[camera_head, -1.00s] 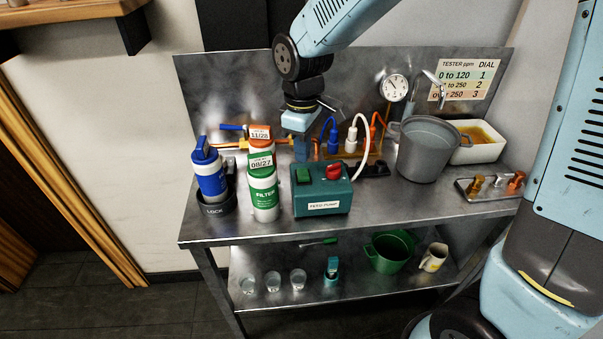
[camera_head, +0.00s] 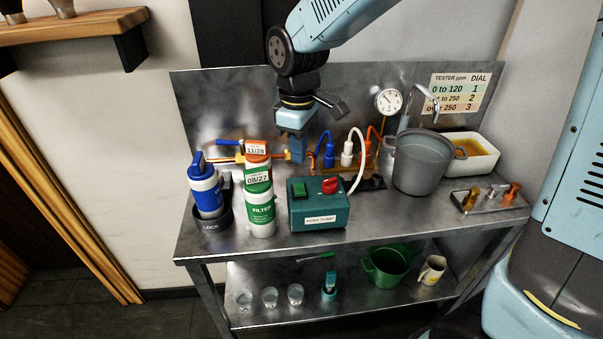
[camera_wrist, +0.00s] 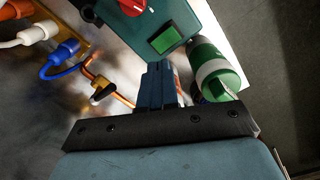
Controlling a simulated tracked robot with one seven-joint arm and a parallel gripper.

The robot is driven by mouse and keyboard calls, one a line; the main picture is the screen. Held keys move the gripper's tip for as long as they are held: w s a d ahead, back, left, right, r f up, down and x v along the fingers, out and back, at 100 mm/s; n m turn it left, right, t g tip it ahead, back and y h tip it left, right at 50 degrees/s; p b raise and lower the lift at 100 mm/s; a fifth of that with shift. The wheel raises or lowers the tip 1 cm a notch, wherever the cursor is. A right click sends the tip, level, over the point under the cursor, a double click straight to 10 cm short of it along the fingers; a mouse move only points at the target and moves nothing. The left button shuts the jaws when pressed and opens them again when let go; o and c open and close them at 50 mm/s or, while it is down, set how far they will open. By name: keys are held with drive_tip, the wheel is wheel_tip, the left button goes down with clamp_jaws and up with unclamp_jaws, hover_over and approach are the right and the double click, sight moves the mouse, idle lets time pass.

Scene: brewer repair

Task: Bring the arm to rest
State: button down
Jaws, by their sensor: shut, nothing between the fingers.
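My gripper (camera_head: 296,150) hangs from my arm above the back of the steel bench (camera_head: 400,217), behind the green feed pump box (camera_head: 318,206). Its fingers point down and are shut with nothing between them. In the wrist view the closed fingers (camera_wrist: 159,88) show in front of the pump box (camera_wrist: 165,22) and beside the green-banded filter (camera_wrist: 215,68). I cannot tell whether the fingers touch the copper pipe behind them.
Filter cartridges (camera_head: 260,200) and a blue-topped one (camera_head: 206,190) in a dark LOCK cup stand at left. Blue, white and orange plugs (camera_head: 347,153), a gauge (camera_head: 388,101), a grey bucket (camera_head: 420,162) and a white tray (camera_head: 487,153) lie right. The front edge is mostly clear.

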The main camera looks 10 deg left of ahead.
drive_tip(key=s+d+r+m+t, duration=0.2)
drive_tip(key=d+r+m, duration=0.35)
drive_tip(key=d, duration=0.65)
drive_tip(key=s+d+r+m+t, duration=0.2)
drive_tip(key=d+r+m, duration=0.35)
drive_tip(key=d, duration=0.55)
drive_tip(key=s+d+r+m+t, duration=0.1)
drive_tip(key=s+d+m, duration=0.2)
drive_tip(key=s+d, duration=0.3)
drive_tip(key=shift+s+d+r+m+t, duration=0.15)
drive_tip(key=shift+s+d+m+t, duration=0.2)
drive_tip(key=shift+d, duration=0.25)
